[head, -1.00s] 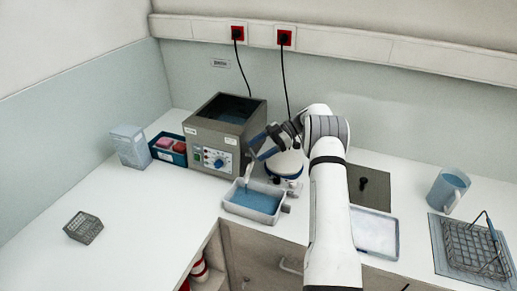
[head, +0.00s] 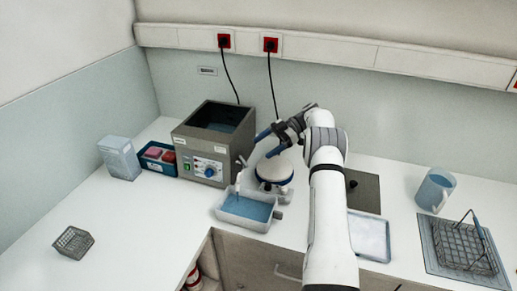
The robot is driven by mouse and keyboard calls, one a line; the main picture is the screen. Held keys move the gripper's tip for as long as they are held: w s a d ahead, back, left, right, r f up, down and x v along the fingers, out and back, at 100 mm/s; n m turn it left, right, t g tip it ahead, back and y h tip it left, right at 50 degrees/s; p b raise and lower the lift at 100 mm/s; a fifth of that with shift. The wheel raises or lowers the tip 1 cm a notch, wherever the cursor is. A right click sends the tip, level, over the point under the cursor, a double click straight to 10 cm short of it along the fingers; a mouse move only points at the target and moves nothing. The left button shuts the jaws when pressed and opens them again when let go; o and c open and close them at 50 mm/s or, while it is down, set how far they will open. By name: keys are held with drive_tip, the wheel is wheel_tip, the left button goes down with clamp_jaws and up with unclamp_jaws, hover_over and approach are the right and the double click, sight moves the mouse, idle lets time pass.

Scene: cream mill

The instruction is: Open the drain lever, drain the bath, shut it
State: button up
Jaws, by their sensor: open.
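The bath (head: 190,150) is a grey metal box with an open top and a front panel with a blue knob. Blue-grey liquid shows low inside it. A small pale drain spout (head: 239,180) stands at its right front corner, above a pale tray (head: 226,217) holding blue liquid. I cannot make out the drain lever's position or whether liquid is running. My gripper (head: 270,144) is beside the bath's right side, above a round white-and-blue device. Its two blue fingers are spread apart with nothing seen between them.
The round device (head: 274,169) stands close right of the bath. A blue box (head: 155,164) with pink and red items and a pale carton (head: 119,157) are left. A wire basket (head: 73,242) is front left. A mug (head: 434,190) and wire rack (head: 463,247) are right.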

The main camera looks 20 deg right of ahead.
drive_tip(key=shift+w+d+r, duration=0.1)
drive_tip(key=shift+d+r, duration=0.1)
drive_tip(key=shift+d, duration=0.3)
